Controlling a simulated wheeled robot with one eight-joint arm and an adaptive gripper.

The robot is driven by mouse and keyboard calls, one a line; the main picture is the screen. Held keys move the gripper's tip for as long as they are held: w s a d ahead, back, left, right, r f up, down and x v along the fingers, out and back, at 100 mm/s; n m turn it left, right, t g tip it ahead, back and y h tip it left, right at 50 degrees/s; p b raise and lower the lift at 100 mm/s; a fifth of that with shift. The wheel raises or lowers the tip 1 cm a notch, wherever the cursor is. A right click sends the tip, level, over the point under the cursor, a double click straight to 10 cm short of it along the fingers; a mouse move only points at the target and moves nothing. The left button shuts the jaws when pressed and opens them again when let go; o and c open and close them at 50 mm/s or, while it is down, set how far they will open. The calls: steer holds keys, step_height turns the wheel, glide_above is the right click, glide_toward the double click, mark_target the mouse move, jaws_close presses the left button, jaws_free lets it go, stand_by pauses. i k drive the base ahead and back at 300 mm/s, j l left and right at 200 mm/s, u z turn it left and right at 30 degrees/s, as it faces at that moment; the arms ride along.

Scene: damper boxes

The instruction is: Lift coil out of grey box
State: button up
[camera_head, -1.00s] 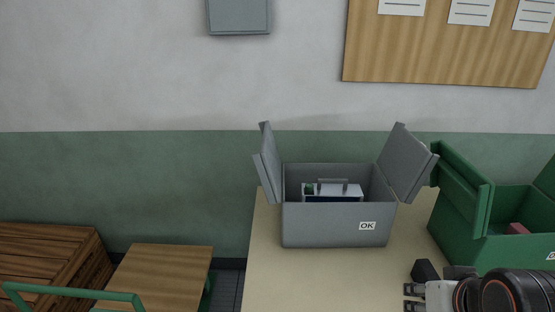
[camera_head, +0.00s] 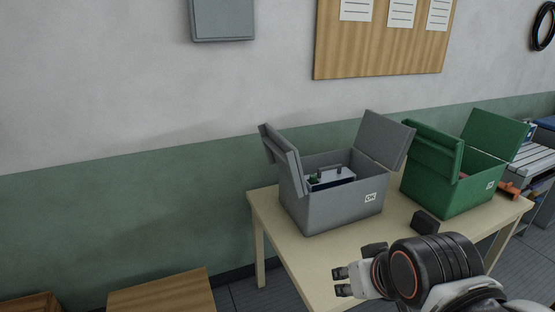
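The grey box (camera_head: 328,214) stands on the table with its two lid flaps raised and an OK label on its front. Inside it sits a pale block with a dark handle-like part on top (camera_head: 331,177), which may be the coil; its lower part is hidden by the box wall. My gripper (camera_head: 341,282) is in front of the grey box, near the table's front, pointing left and apart from the box. Its two fingers show a gap between them, with nothing held.
A green box (camera_head: 437,198) with raised flaps stands right of the grey box. A small dark block (camera_head: 425,222) lies on the table (camera_head: 290,258) between them and my arm. A wooden surface (camera_head: 160,297) is at lower left. Shelving with blue items is at far right.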

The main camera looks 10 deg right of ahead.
mark_target(334, 178)
steer(key=j, duration=0.2)
steer(key=l, duration=0.6)
steer(key=k+l+u, duration=0.15)
steer(key=l, duration=1.1)
steer(key=i+l+u, duration=0.3)
steer(key=i+l, duration=1.1)
steer(key=i, duration=0.2)
